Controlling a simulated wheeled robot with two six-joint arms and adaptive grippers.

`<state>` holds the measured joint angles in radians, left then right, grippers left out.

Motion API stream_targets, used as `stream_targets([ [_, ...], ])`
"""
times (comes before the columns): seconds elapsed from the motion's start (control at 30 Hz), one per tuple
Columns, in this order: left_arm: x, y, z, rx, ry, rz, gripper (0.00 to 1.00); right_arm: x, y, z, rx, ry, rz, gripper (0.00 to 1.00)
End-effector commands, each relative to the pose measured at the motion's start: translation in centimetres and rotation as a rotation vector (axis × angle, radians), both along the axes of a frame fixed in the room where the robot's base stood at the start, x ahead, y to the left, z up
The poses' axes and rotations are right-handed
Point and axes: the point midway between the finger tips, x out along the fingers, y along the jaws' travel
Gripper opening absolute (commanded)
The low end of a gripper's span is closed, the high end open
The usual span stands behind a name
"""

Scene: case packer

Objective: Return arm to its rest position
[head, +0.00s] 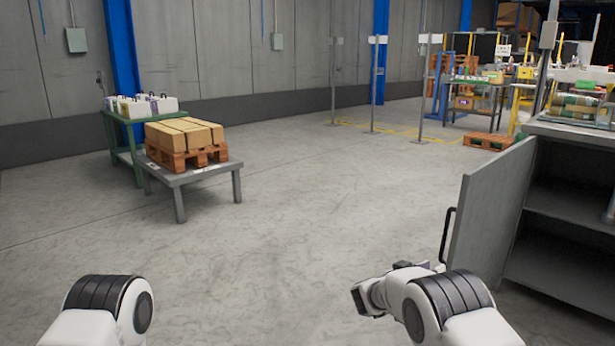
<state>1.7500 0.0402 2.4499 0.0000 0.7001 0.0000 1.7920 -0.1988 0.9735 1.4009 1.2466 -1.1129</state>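My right arm comes in at the lower right, bent, with a white and black joint toward the camera. My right gripper (364,298) shows only in small part, as dark pieces beside the white wrist; its fingers are not clear and I cannot tell whether it is open. I see nothing held in it. It is left of the open grey cabinet door (490,215). My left arm shows only as a white and black joint at the lower left; its gripper is out of view.
The door's black handle (447,235) is close to my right arm. The grey cabinet (560,255) stands open at the right. A low grey table (190,175) carries cartons (185,133) on a wooden pallet. The middle floor is clear.

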Motion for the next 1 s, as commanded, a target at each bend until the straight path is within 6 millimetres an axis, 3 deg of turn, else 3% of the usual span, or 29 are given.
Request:
stream_targets([
  [0.17,0.0,0.0,0.0,0.0,0.0,0.0,0.57,-3.9,-3.4,-7.6,-0.07,0.216,0.102,0.39],
  [0.27,0.0,0.0,0.0,0.0,0.0,0.0,0.57,-8.0,-4.8,-13.3,-0.064,0.373,0.211,0.39],
  [0.37,0.0,0.0,0.0,0.0,0.0,0.0,0.57,-14.3,-5.1,-19.5,0.01,0.553,0.347,0.39],
  [0.4,0.0,0.0,0.0,0.0,0.0,0.0,0.57,-17.3,-4.7,-21.7,0.058,0.623,0.401,0.39],
  [0.5,0.0,0.0,0.0,0.0,0.0,0.0,0.57,-25.2,-3.4,-26.0,0.209,0.786,0.511,0.39],
  [0.63,0.0,0.0,0.0,0.0,0.0,0.0,0.57,-34.9,-0.8,-28.6,0.426,0.958,0.6,0.39],
  [0.8,0.0,0.0,0.0,0.0,0.0,0.0,0.57,-44.7,2.6,-28.6,0.676,1.117,0.644,0.39],
  [0.93,0.0,0.0,0.0,0.0,0.0,0.0,0.57,-50.8,5.0,-27.5,0.86,1.213,0.635,0.39],
  [1.0,0.0,0.0,0.0,0.0,0.0,0.0,0.57,-52.2,5.9,-27.4,0.976,1.202,0.568,0.39],
])
